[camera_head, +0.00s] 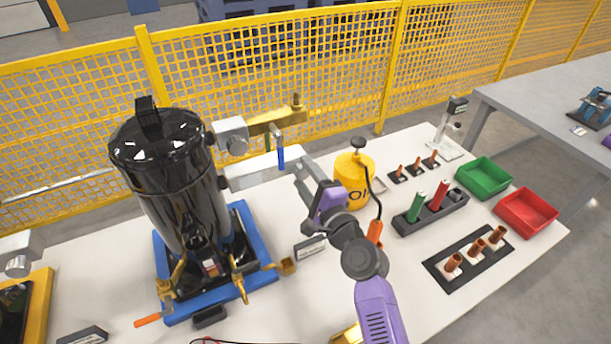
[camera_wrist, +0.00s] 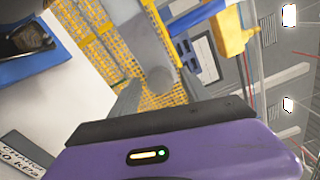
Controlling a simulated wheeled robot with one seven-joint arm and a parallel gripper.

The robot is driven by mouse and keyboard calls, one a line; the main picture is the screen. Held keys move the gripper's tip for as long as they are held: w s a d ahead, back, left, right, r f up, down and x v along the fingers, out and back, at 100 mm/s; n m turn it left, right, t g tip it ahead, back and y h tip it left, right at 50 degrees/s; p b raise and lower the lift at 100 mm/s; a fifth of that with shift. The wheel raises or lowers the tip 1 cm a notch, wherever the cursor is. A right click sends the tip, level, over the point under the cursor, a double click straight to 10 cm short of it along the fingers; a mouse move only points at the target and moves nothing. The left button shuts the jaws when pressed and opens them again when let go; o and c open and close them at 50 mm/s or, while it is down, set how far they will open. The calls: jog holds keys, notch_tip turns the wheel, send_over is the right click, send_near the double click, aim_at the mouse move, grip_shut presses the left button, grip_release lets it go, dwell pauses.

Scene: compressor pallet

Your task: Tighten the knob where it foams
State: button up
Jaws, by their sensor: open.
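A black upright tank (camera_head: 175,185) stands on a blue base (camera_head: 262,262) at the left of the table. Grey fittings (camera_head: 230,137), a brass pipe (camera_head: 265,121) and a blue-handled valve (camera_head: 280,155) stick out from its right side. Brass fittings (camera_head: 240,285) sit low at its front. I cannot make out foam on any of them. My gripper (camera_head: 299,175) is open and empty, right of the tank, its fingers towards the side fittings and apart from them.
A yellow oil can (camera_head: 352,182) stands close behind my gripper. A tool block (camera_head: 430,212), copper parts (camera_head: 474,254), green (camera_head: 484,178) and red (camera_head: 527,214) bins are at the right. A small labelled block (camera_head: 310,248) lies beside the base. A yellow fence (camera_head: 75,125) runs behind.

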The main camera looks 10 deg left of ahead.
jog(key=v, duration=0.7)
jog(key=shift+s+d, duration=0.25)
jog(key=shift+s, duration=0.1)
jog(key=s+d+n+t+h, duration=0.3)
jog(key=s+d+n+h, duration=0.45)
jog(key=s+d, duration=0.75)
jog(key=s+d+n+g+h, duration=0.1)
jog(key=s+d+n, duration=0.2)
jog(key=s, duration=1.1)
jog(key=s+d+n+g+h, duration=0.1)
jog(key=s+d, duration=0.4)
jog(key=s, duration=0.9)
jog(key=n+g, duration=0.1)
jog(key=n, duration=0.1)
jog(key=shift+f+n, duration=0.35)
jog(key=shift+f, duration=0.05)
jog(key=shift+s+h, duration=0.1)
jog(key=shift+h, duration=0.15)
